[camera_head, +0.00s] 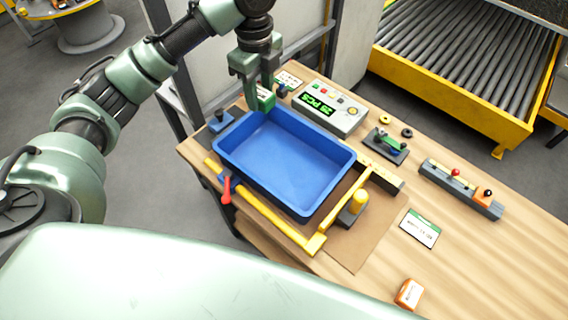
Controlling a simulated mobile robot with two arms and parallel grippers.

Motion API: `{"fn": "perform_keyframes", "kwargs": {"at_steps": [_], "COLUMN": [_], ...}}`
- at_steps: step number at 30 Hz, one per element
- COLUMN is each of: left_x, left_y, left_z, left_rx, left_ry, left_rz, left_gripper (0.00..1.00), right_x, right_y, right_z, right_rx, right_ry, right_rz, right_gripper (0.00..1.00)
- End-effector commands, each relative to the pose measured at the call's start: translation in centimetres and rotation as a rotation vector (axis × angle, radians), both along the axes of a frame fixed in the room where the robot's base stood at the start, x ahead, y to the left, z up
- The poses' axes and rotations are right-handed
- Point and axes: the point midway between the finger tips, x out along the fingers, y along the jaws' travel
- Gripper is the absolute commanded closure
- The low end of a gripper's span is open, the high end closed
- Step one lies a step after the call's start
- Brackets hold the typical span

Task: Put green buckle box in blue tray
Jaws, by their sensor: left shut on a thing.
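The blue tray (268,158) sits on the wooden table and looks empty. My left gripper (257,94) is above the tray's far left edge, pointing down. It is shut on a small green box (265,98) with a pale label, which I take to be the green buckle box. The gripper fingers hide part of the box. I cannot tell whether the box touches the tray rim or hangs above it. My right gripper is not in view.
A yellow frame (270,222) with a red handle (226,190) borders the tray. A control box with a green display (329,108) stands behind. An orange and white box (409,293) lies at the front.

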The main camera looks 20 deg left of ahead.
Motion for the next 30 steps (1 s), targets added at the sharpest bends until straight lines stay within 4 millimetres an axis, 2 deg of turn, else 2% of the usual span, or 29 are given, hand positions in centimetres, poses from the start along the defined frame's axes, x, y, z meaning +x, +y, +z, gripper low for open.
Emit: {"fn": "perform_keyframes", "kwargs": {"at_steps": [5, 8, 18, 21, 30], "left_x": [0.2, 0.0, 0.0, 0.1, 0.1], "left_y": [0.2, 0.3, 0.2, 0.3, 0.2], "left_z": [-0.9, -3.0, -12.0, -14.0, -17.2], "left_rx": [0.001, 0.001, 0.001, 0.002, 0.001], "left_ry": [0.003, 0.006, 0.005, 0.003, 0.003], "left_rz": [-0.051, -0.053, -0.052, -0.051, -0.052], "left_gripper": [1.00, 1.00, 1.00, 1.00, 1.00], "right_x": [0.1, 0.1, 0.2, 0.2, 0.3], "right_y": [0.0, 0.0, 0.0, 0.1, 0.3], "right_z": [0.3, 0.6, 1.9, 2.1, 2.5], "right_rx": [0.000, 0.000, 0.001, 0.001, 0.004], "right_ry": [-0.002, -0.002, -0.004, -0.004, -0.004], "right_rz": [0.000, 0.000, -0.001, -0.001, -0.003], "right_gripper": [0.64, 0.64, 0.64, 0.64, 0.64]}}
